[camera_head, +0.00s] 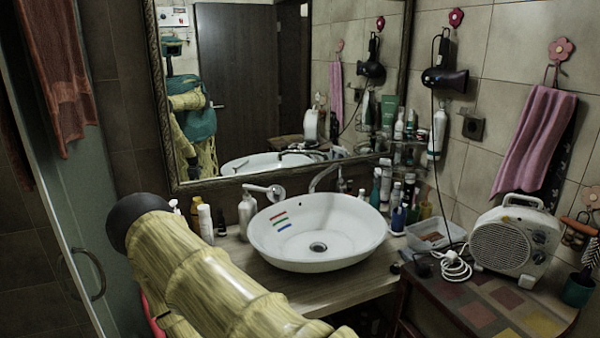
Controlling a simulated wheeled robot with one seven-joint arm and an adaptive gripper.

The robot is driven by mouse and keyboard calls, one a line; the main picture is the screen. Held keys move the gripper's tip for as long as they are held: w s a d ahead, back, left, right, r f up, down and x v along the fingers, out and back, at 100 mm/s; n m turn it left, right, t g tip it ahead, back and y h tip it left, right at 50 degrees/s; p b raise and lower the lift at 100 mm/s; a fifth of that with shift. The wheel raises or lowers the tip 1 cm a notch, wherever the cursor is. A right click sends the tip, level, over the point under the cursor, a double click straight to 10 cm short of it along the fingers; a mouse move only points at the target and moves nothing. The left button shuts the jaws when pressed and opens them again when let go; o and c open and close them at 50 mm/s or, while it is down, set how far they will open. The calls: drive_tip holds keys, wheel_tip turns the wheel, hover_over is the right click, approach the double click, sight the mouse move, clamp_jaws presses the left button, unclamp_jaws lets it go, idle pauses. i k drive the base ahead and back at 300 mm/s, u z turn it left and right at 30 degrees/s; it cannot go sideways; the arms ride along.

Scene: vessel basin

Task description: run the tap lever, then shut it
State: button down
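A white oval vessel basin (362,238) stands on a wooden counter, with a dark drain in its bottom and red, green and blue stripes on its inner wall. A curved metal tap (322,178) rises behind the basin's back rim; its base is hidden by the rim. A pale bar with a round end (265,190) shows at the basin's back left; I cannot tell whether it is the tap lever or part of the dispenser beside it. No running water can be made out. My yellowish arm crosses the lower left foreground; my gripper's fingers do not show.
A soap dispenser (247,214) and small bottles stand left of the basin. Several bottles (398,217) crowd its right. A clear tray (436,234), a white cable (454,268) and a fan heater (515,242) are further right. A framed mirror (250,100) hangs behind.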

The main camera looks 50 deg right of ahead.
sight(343, 185)
drive_tip(key=u, duration=0.05)
drive_tip(key=k, duration=0.65)
drive_tip(key=z, duration=1)
drive_tip(key=i, duration=0.1)
drive_tip(key=z, duration=0.2)
